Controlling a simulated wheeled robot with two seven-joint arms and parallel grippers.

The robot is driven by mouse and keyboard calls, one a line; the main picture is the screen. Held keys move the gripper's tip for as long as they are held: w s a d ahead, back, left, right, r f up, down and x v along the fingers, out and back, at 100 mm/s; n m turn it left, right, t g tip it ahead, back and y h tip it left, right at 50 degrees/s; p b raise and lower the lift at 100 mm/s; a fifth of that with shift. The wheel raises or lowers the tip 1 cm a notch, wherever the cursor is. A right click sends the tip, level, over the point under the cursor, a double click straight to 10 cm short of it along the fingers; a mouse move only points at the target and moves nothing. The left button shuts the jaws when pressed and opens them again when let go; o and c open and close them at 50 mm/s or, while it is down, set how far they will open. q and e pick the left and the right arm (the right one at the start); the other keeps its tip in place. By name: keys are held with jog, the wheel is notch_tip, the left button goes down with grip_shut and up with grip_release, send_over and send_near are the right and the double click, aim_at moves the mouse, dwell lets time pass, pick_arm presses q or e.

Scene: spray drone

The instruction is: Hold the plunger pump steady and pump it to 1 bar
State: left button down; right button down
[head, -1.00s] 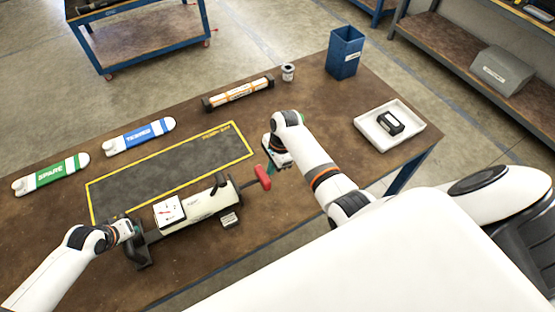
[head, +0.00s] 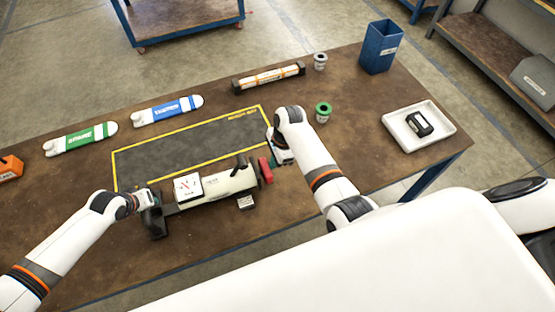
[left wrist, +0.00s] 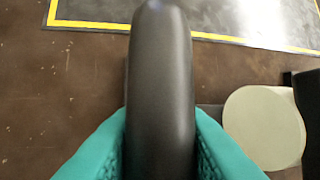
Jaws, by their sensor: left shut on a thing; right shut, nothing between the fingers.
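The plunger pump (head: 225,183) lies on the table, a pale cylinder with a black stand at its left end and a white square gauge (head: 188,187) on top. The gauge has a red needle; its reading is too small to tell. The red handle (head: 265,171) sits close to the pump's right end. My left gripper (head: 152,196) is shut on the dark grip at the left end; the left wrist view shows this rounded dark bar (left wrist: 160,95) between teal fingers. My right gripper (head: 273,157) is shut and empty, right against or just beside the red handle; contact is unclear.
A yellow-edged dark mat (head: 190,145) lies behind the pump. Behind it are green (head: 80,137) and blue (head: 168,110) labelled pieces and an orange-banded tube (head: 268,77). A green-topped can (head: 323,112), blue bin (head: 380,47) and white tray (head: 398,130) stand right.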

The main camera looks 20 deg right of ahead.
jog(key=shift+a, duration=0.1)
jog(key=d, duration=0.4)
jog(key=shift+d, duration=0.25)
jog(key=v, duration=1)
jog(key=shift+s+f, duration=0.1)
jog(key=s+d+f+n+t+y, duration=0.1)
jog(key=d+n, duration=0.3)
jog(key=n, duration=0.5)
jog(key=s+d+f+n+t+y, duration=0.1)
jog(key=s+d+n+t, duration=0.2)
jog(key=n, duration=0.7)
jog(key=shift+s+d+t+y, duration=0.4)
jog(key=shift+s+d, duration=0.4)
jog(key=shift+d, duration=0.25)
jog(key=shift+f, duration=0.1)
